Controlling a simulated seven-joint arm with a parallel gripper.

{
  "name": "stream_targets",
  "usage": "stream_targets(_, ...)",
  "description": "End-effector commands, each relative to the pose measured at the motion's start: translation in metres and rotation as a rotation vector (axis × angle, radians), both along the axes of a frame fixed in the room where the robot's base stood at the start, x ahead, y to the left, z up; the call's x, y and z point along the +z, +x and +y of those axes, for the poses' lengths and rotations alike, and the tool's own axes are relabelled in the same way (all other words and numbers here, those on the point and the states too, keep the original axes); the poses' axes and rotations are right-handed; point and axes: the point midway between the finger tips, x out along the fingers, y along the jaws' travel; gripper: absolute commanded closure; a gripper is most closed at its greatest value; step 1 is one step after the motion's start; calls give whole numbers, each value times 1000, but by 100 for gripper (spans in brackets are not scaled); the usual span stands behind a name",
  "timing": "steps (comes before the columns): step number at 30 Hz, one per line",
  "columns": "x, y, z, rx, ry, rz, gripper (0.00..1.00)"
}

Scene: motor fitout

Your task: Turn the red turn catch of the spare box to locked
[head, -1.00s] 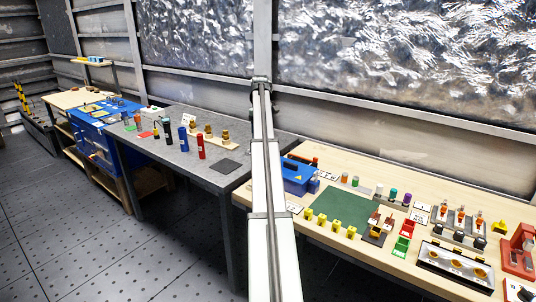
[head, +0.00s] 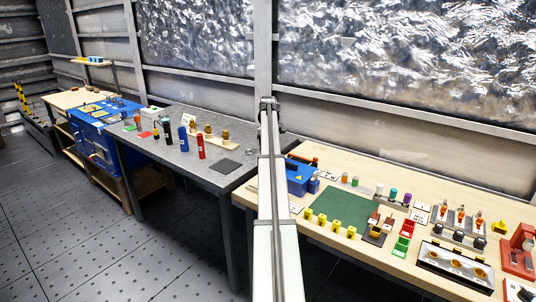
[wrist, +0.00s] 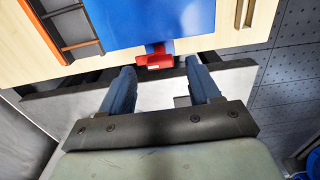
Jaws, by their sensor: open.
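In the wrist view, a blue box (wrist: 150,22) lies at the top of the picture on a pale wooden surface. A red turn catch (wrist: 155,61) sits at the middle of its near edge. My gripper (wrist: 160,72) is open and empty, its two dark fingers spread to the left and right of the catch's line. The catch shows between and just beyond the fingertips; I see no contact. In the head view, a small blue box (head: 299,178) stands on the right-hand bench beside my arm; I cannot tell if it is the same box. My gripper cannot be made out there.
In the wrist view, a dark rack with orange strips (wrist: 65,28) lies left of the box. In the head view, the wooden bench (head: 262,197) holds a green mat (head: 338,203), yellow blocks and other parts. A grey bench (head: 205,172) stands left of my arm.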

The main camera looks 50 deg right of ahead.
Motion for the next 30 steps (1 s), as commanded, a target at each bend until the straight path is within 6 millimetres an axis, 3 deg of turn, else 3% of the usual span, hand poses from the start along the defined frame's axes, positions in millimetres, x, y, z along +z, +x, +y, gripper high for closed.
stream_targets(7,-20,0,0,0,0,0,38)
stream_targets(18,-23,0,0,0,-1,0,39)
stream_targets(30,-23,0,0,0,-1,0,78)
